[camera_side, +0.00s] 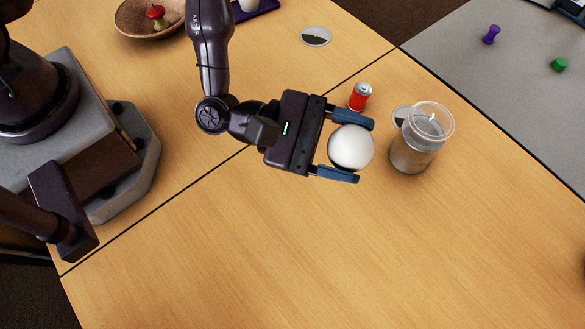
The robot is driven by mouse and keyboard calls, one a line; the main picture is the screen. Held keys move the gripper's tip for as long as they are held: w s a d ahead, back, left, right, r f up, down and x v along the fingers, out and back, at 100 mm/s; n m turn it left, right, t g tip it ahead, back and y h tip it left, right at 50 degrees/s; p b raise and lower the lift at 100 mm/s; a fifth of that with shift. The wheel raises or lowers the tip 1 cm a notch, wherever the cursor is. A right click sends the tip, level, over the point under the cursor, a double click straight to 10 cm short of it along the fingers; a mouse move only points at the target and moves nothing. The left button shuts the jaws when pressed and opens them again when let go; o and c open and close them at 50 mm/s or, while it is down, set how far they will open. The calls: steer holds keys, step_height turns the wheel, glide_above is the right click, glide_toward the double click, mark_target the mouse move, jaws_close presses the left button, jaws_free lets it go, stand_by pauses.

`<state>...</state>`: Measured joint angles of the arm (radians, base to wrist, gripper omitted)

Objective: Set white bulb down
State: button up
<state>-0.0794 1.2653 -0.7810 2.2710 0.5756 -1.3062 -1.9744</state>
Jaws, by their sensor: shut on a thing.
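The white bulb (351,148) is a smooth, round white ball in the side view, right of the middle. My gripper (346,149) is shut on it, with one blue finger on its upper side and the other on its lower side. The gripper points to the right. The bulb appears to be held over the wooden table (330,250); I cannot tell its exact height. Any base or neck of the bulb is hidden or not visible.
A glass jar with a candle (411,152) stands close right of the bulb. A red can (359,97) stands just behind the upper finger. A bowl (130,22) with a red apple (157,16) is at the back left. The front table area is clear.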

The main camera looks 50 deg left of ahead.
steer(key=s+a+f+m+g+h, duration=0.1)
steer(key=s+a+f+g, duration=0.1)
steer(key=s+a, duration=0.35)
steer(key=shift+s+f, duration=0.15)
steer(key=shift+f, duration=1.55)
steer(key=shift+s+f, duration=0.15)
steer(key=shift+f, duration=1.5)
steer(key=shift+f, duration=0.1)
steer(key=o, duration=0.7)
